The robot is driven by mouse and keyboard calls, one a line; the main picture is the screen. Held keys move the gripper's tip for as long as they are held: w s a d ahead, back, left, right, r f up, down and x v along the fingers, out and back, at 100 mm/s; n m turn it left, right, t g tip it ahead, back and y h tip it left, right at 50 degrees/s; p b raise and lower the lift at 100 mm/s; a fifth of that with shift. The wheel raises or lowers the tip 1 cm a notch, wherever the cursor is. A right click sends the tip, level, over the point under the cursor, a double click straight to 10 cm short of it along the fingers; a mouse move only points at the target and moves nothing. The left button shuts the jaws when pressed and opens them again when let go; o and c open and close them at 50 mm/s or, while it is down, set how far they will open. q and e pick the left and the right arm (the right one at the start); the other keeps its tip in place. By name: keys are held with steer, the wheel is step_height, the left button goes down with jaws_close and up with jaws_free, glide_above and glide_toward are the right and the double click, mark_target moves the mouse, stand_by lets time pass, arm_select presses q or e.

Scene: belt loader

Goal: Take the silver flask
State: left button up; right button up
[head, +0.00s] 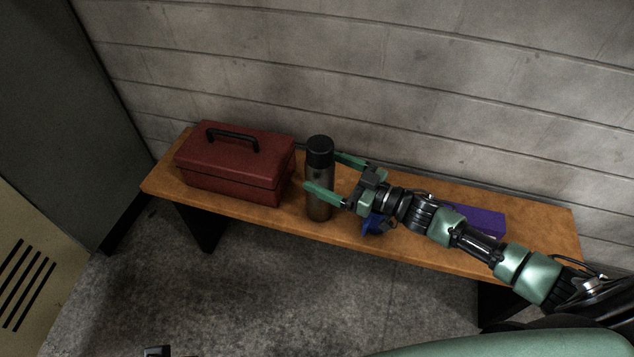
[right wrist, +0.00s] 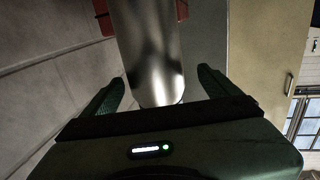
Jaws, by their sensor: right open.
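The silver flask (head: 318,190) with a black cap stands upright on the wooden bench, just right of the red toolbox. My right gripper (head: 325,172) comes in from the right with its green fingers open, one finger on either side of the flask. In the right wrist view the flask's shiny body (right wrist: 152,50) lies between the two open fingertips (right wrist: 157,85), with gaps visible on both sides.
The red toolbox (head: 228,172) stands close to the flask's left. A blue object (head: 374,226) and a purple box (head: 482,218) lie on the bench (head: 430,254), partly behind my right arm. A block wall (head: 400,80) runs behind the bench.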

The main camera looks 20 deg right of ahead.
steer(key=x, duration=0.4)
steer(key=shift+w+d+b, duration=0.15)
steer(key=shift+d+b, duration=0.05)
steer(key=shift+b, duration=0.2)
steer(key=shift+w+a, duration=0.35)
steer(key=shift+w, duration=0.05)
steer(key=c, duration=1.8)
arm_select(q)
steer(key=shift+v, duration=0.8)
arm_select(e)
steer(key=shift+r, duration=0.1)
jaws_close()
arm_select(q)
steer(key=shift+a, duration=0.1)
arm_select(e)
steer(key=shift+r, duration=0.1)
